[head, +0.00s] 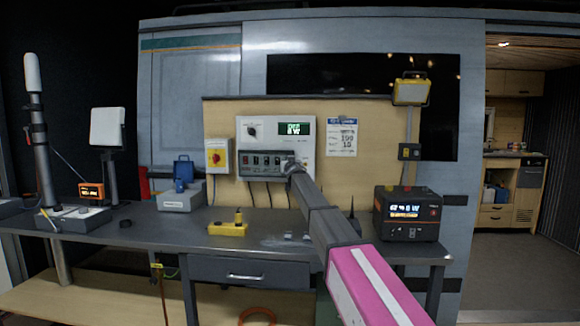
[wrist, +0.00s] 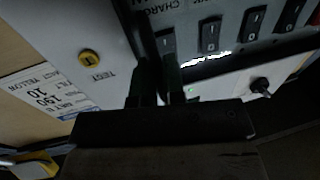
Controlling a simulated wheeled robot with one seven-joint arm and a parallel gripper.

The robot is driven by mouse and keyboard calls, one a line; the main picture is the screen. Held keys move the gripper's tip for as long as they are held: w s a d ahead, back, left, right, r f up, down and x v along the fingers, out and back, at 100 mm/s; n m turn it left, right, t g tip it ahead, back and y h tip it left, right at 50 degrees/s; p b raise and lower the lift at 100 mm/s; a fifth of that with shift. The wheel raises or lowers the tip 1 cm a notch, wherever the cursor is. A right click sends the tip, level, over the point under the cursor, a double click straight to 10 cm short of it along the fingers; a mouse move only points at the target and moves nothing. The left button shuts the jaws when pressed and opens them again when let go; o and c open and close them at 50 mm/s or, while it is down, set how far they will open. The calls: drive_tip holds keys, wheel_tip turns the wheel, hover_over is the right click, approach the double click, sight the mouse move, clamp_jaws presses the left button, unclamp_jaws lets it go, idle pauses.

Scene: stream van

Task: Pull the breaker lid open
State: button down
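The breaker panel (head: 304,130) is a light grey box on the wooden backboard, with a dial and a green display above. Its grey breaker strip (head: 262,164), with a row of dark switches, runs along the lower part. The switches (wrist: 209,35) show close up in the wrist view; I cannot make out a separate lid there or tell whether it is open. My gripper (head: 290,166) is at the right end of this strip. In the wrist view its dark fingers (wrist: 158,85) are close together by the panel; whether they hold anything is too dark to tell.
A yellow TEST button (wrist: 89,58) is beside the fingers. A red-and-yellow switch box (head: 217,156) is left of the panel. The workbench (head: 150,222) below carries a yellow device (head: 228,229) and a black power unit (head: 407,213) at right.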

drive_tip(key=s+a, duration=0.6)
drive_tip(key=s, duration=0.3)
drive_tip(key=s+a, duration=0.6)
drive_tip(key=s, duration=0.3)
drive_tip(key=s+a+m+g+h, duration=0.1)
drive_tip(key=a+m+h, duration=0.4)
drive_tip(key=a, duration=0.7)
drive_tip(key=s+a+m+g+h, duration=0.1)
drive_tip(key=a+m+g+h, duration=0.2)
drive_tip(key=a+h, duration=0.7)
drive_tip(key=shift+s+a+m+g, duration=0.25)
drive_tip(key=shift+a+m+g, duration=0.15)
drive_tip(key=shift+a+m, duration=0.85)
drive_tip(key=shift+d, duration=0.1)
